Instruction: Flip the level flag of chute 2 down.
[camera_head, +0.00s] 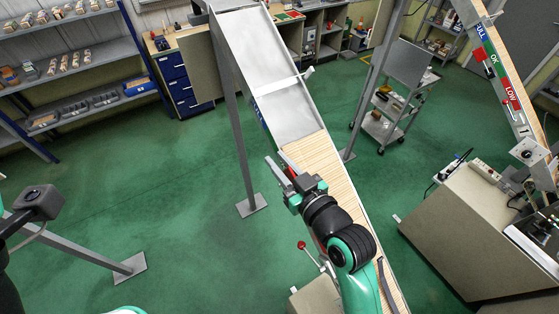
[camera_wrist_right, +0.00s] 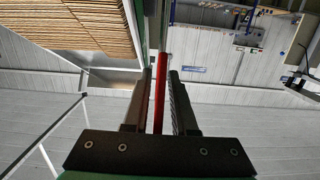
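A long metal chute (camera_head: 284,100) slopes through the middle of the head view, with pale wooden sticks (camera_head: 325,163) filling its lower part. I cannot read a chute number. The sticks also show at the top left of the right wrist view (camera_wrist_right: 60,28). My right gripper (camera_head: 281,172) is at the chute's left side, beside the upper end of the sticks. In the right wrist view a narrow red flag (camera_wrist_right: 160,95) stands between its two dark fingers, with thin gaps beside it, so the fingers look slightly open around it. My left gripper's fingers are out of view.
A red-knobbed lever (camera_head: 302,245) stands left of the lower chute. A rail with FULL, OK and LOW labels (camera_head: 494,68) slopes along the right, above a beige cabinet (camera_head: 455,245). A grey post (camera_head: 237,150) supports the chute. Green floor (camera_head: 150,180) lies open at left.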

